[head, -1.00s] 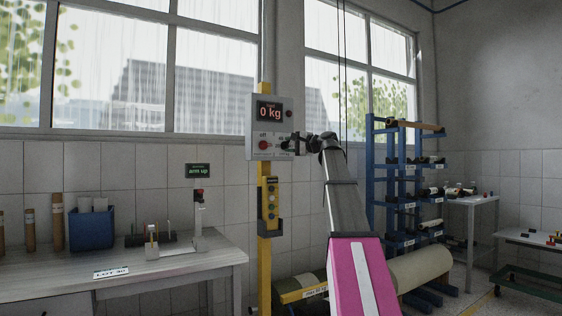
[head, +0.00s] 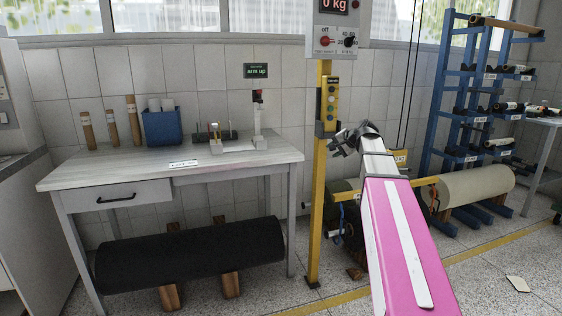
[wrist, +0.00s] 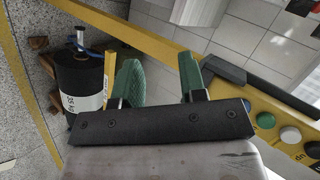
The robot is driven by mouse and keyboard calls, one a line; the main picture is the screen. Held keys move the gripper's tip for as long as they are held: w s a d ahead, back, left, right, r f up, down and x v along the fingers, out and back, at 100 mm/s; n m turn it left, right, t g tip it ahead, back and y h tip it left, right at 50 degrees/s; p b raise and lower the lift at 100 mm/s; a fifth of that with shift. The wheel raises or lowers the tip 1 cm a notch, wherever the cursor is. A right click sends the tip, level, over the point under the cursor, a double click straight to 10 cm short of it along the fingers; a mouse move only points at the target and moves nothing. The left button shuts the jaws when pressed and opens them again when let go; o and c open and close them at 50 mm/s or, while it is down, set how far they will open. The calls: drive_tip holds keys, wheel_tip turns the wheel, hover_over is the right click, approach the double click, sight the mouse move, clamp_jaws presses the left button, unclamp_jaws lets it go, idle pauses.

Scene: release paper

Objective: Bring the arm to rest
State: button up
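My arm reaches up from the bottom right in the head view, with pink and white casing. My gripper (head: 338,146) is at its end, just right of the yellow post (head: 319,190) and below the control box (head: 338,38). In the wrist view my gripper (wrist: 158,66) shows two green fingers spread apart with nothing between them. A pendant (head: 331,105) with coloured buttons hangs on the post; its buttons (wrist: 290,135) also show at the right of the wrist view. The box's display reads 0 kg.
A workbench (head: 90,176) stands left, with cardboard tubes, a blue bin (head: 162,127) and a small stand. A black roll (head: 190,255) rests on wooden blocks below it. A blue rack (head: 452,90) and a pale roll (head: 475,186) stand right.

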drive_tip(key=s+a+f+n+g+h, duration=0.2)
drive_tip(key=s+f, duration=0.4)
drive_tip(key=f, duration=0.6)
drive_tip(key=s+a+f+n+g+h, duration=0.1)
drive_tip(key=s+f+g, duration=0.1)
drive_tip(key=s+f, duration=0.75)
drive_tip(key=s+f+n+g+h, duration=0.3)
drive_tip(key=s+f, duration=1)
drive_tip(key=f, duration=0.5)
drive_tip(key=shift+s+n+g+h, duration=0.2)
drive_tip(key=shift+n+g+h, duration=0.2)
drive_tip(key=shift+n+g, duration=0.25)
